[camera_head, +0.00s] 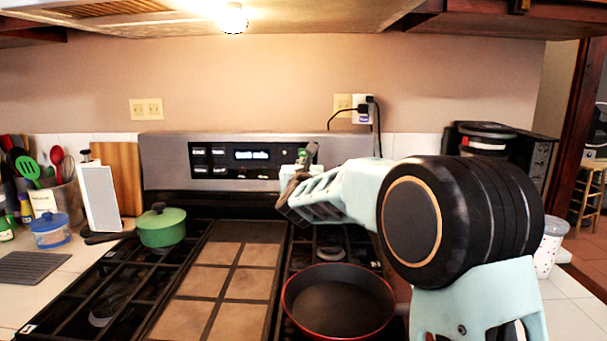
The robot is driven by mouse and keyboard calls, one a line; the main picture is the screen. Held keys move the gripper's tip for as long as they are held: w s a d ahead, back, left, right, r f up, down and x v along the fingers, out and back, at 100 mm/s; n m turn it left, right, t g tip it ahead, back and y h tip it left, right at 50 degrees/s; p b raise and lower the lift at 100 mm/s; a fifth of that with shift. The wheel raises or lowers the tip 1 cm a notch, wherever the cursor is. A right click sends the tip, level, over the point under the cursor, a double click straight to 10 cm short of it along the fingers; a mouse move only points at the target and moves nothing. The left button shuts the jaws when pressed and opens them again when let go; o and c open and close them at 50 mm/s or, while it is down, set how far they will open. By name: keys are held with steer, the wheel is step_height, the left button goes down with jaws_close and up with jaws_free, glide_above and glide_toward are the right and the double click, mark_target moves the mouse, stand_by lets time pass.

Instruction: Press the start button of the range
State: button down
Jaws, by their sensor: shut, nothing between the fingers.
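The range (212,234) stands in front of me, with a silver back panel (165,160) behind the cooktop. A black control strip (228,171) on the panel holds a lit display (252,155) and several small buttons (208,160) with white marks. Their labels are too small to read, so I cannot tell which is the start button. My gripper (300,172) is shut and empty, by the right end of the control strip. It hides part of the panel there. I cannot tell whether it touches the panel.
A green lidded pot (162,228) sits on the left burners and a red-rimmed pan (339,300) on the right ones, below my arm. A tiled griddle area (211,283) lies between. A plugged-in cord (378,135) hangs behind my arm. The air before the panel's left half is clear.

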steer(key=shift+s, duration=2.15)
